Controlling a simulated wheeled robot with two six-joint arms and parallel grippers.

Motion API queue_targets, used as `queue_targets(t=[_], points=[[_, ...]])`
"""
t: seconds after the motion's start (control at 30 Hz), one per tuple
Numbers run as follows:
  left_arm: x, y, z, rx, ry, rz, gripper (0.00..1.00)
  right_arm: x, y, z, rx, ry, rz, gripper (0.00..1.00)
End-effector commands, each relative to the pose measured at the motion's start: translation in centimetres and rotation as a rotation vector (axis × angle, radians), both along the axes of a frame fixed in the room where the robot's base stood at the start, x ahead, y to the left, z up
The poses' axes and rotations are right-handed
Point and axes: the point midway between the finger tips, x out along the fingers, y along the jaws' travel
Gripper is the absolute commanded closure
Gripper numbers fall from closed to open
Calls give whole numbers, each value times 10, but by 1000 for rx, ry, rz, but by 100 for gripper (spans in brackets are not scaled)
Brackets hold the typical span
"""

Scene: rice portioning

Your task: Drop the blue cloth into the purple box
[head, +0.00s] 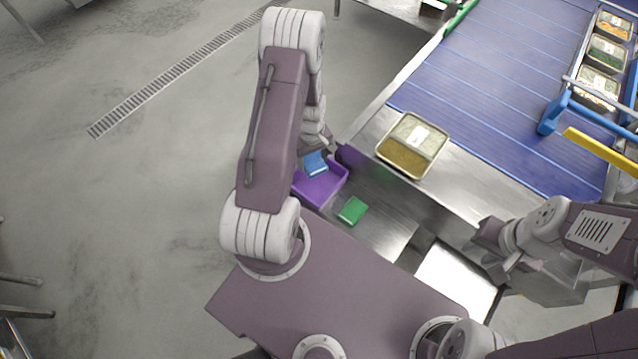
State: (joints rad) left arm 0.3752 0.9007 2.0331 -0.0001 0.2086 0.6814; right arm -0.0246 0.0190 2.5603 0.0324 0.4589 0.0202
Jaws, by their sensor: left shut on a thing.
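The blue cloth (316,165) is a small folded piece in the head view, directly below the end of my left arm. My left gripper (318,153) is shut on it, with the fingers mostly hidden by the wrist and arm. The purple box (328,196) is an open, shallow box below and around the cloth in the picture. Its left part is hidden by my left arm. The cloth appears over the box's opening; whether it touches the bottom cannot be told. My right gripper (490,254) is at the lower right, away from the box; its jaw state is unclear.
A green cloth (352,210) lies on the steel surface right of the box. A tray of food (412,146) sits on the steel edge beside the blue conveyor (490,90). Several filled trays (606,53) stand at the far right. Open floor lies left.

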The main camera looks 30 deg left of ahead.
Motion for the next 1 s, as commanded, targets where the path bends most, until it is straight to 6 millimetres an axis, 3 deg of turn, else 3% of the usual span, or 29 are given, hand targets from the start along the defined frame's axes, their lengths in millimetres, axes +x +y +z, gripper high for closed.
queue_targets(t=[0.03,0.23,0.57,0.6,0.67,1.0], points=[[0,0,-14,0,0,0,75,0,0,-12,0,0,0,67],[0,0,-42,0,0,-1,75,0,0,-37,0,0,0,67],[0,0,-45,0,-1,-1,75,0,0,-39,0,0,0,67],[0,0,-45,0,-1,-1,26,0,0,-39,0,0,0,67],[0,0,-45,0,-1,-1,12,0,0,-39,0,0,0,67],[1,0,-42,0,-1,-1,12,0,0,-39,0,0,0,67]])
